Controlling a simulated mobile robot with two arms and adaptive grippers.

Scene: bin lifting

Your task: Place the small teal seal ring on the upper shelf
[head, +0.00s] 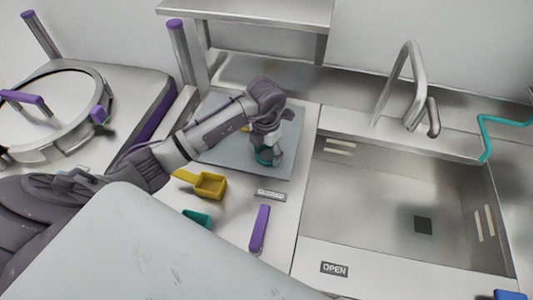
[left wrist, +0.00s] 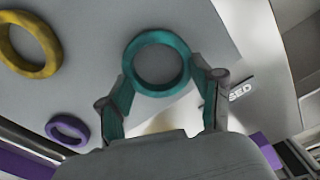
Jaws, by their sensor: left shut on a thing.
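The teal seal ring (head: 264,156) is at my left gripper (head: 268,150), over the grey plate on the counter. In the left wrist view the ring (left wrist: 131,64) sits between the two fingertips of the left gripper (left wrist: 158,78), which is shut on it. I cannot tell whether the ring touches the plate. The upper shelf (head: 265,12) is a bare metal board at the top of the head view, behind the plate. My right gripper is not in view.
A yellow ring (left wrist: 12,55) and a purple ring (left wrist: 62,139) lie near the held ring. A yellow scoop (head: 211,186), a teal item (head: 197,217) and a purple bar (head: 260,228) lie in front of the plate (head: 285,165). A sink (head: 395,215) is right; a round-lidded vessel (head: 55,90) is left.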

